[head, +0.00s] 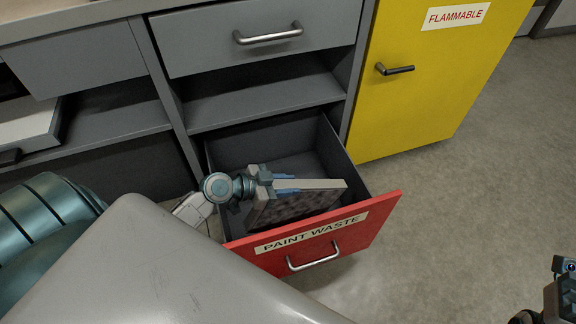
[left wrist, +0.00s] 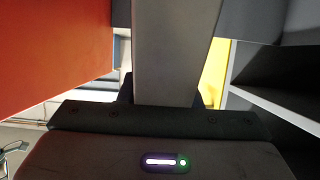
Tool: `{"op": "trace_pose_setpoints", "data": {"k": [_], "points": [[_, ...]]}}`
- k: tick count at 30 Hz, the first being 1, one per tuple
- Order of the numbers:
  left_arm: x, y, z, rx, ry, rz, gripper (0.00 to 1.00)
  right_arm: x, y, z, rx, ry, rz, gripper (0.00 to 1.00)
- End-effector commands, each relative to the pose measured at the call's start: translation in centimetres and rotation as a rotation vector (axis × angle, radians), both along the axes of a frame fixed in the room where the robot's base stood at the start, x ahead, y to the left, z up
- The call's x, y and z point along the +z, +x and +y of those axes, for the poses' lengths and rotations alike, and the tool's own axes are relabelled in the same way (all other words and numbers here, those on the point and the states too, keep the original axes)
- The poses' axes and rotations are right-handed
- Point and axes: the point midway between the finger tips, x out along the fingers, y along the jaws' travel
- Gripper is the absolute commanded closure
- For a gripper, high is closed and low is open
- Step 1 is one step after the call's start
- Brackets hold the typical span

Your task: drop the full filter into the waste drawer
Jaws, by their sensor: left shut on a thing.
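The full filter (head: 300,203) is a flat panel with a pale grey frame and a dark, mottled face. My left gripper (head: 285,186) is shut on the edge of its frame and holds it tilted over the open waste drawer (head: 367,208). The drawer has a red front labelled PAINT WASTE and a dark grey inside. The filter appears at least partly within the drawer's opening; whether it touches the floor is hidden. In the left wrist view the filter's grey frame (left wrist: 176,50) runs up from between the fingers. My right gripper (head: 560,290) shows only partly at the right edge.
A closed grey drawer (head: 255,38) and an open shelf (head: 262,103) are above the waste drawer. A yellow FLAMMABLE cabinet (head: 430,85) stands to its right, door closed. The floor (head: 470,200) at right is clear.

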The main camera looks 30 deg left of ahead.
Motion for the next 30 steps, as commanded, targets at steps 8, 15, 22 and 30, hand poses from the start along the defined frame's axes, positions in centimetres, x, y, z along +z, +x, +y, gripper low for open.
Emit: {"op": "trace_pose_setpoints", "data": {"k": [8,15,22,30], "points": [[0.4,-2.5,-1.4,0.001,-0.001,-0.002,1.0,-0.1,0.1,0.1,0.003,-0.012,0.017,0.64],[0.4,-2.8,-1.5,0.001,0.0,-0.002,1.0,-0.1,0.1,0.1,0.003,-0.015,0.017,0.64],[0.5,-2.7,-1.6,0.001,-0.001,-0.003,1.0,0.0,0.1,0.1,0.002,-0.011,0.013,0.64],[2.6,-0.2,-3.6,0.053,-0.006,-0.009,1.0,0.1,0.1,0.0,-0.001,0.002,0.011,0.64]]}}
